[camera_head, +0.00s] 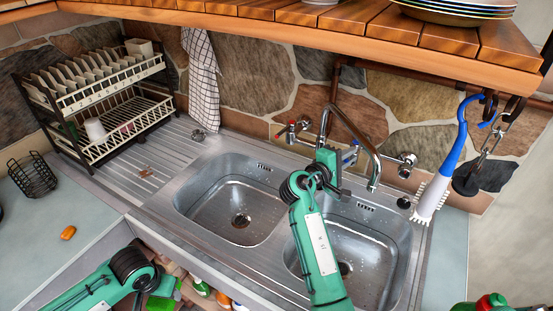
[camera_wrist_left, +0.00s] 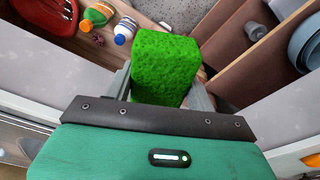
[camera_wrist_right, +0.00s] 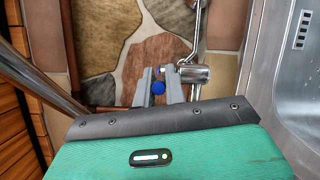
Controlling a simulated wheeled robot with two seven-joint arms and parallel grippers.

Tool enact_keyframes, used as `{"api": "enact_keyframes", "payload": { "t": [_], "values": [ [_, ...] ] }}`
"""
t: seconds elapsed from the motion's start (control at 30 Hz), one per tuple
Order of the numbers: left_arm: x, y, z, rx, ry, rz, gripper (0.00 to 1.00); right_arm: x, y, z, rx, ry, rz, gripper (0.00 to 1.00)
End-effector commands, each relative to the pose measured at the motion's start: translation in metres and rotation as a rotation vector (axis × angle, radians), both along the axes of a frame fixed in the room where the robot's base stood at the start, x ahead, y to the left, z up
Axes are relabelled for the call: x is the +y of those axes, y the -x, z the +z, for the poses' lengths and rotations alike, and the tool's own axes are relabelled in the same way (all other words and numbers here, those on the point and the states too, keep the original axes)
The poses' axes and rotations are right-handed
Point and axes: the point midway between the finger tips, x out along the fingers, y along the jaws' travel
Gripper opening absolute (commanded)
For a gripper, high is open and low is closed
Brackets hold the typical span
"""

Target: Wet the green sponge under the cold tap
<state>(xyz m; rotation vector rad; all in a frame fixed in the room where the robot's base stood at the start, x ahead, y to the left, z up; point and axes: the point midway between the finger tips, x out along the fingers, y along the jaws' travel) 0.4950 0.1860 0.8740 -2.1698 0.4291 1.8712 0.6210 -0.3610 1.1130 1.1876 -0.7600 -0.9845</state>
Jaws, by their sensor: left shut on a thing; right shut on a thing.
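The green sponge (camera_wrist_left: 160,68) is held between the fingers of my left gripper (camera_wrist_left: 160,98), low in front of the sink over an open storage space. In the head view the sponge (camera_head: 162,299) shows only partly at the bottom edge, beside my left gripper (camera_head: 172,288). My right gripper (camera_wrist_right: 160,88) is shut on the blue-marked tap handle (camera_wrist_right: 158,87); in the head view the right gripper (camera_head: 345,160) is at the wall behind the basins. The curved spout (camera_head: 352,124) ends above the right basin (camera_head: 390,262). I see no clear water stream.
The left basin (camera_head: 225,205) is empty. A red-marked tap (camera_head: 291,128) is left of the spout. A dish rack (camera_head: 105,120) stands far left, and a brush (camera_head: 445,180) hangs at right. Bottles (camera_wrist_left: 125,30) and a red container (camera_wrist_left: 45,15) are below.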

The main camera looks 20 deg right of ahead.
Motion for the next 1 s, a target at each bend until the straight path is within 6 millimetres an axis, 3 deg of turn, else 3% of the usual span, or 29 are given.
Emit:
{"api": "enact_keyframes", "payload": {
  "t": [0.1, 0.47, 0.5, 0.6, 1.0],
  "values": [
    [-0.0010, 0.0003, -0.0079, 0.000, 0.002, -0.001, 0.37, 0.0072, -0.0052, -0.0009, -0.004, -0.001, -0.025, 0.00],
    [-0.0008, 0.0002, -0.0075, -0.001, 0.001, -0.001, 0.37, 0.0069, -0.0048, 0.0021, -0.004, 0.001, -0.044, 0.00],
    [-0.0008, 0.0002, -0.0075, -0.001, 0.001, -0.001, 0.37, 0.0071, -0.0048, 0.0021, -0.004, 0.001, -0.044, 0.18],
    [-0.0008, 0.0002, -0.0075, -0.001, 0.001, -0.001, 0.37, 0.0071, -0.0047, 0.0018, -0.004, 0.001, -0.043, 0.34],
    [-0.0007, 0.0003, -0.0074, 0.000, 0.001, -0.001, 0.37, 0.0065, -0.0051, 0.0009, -0.002, 0.000, -0.042, 0.34]
  ]
}}
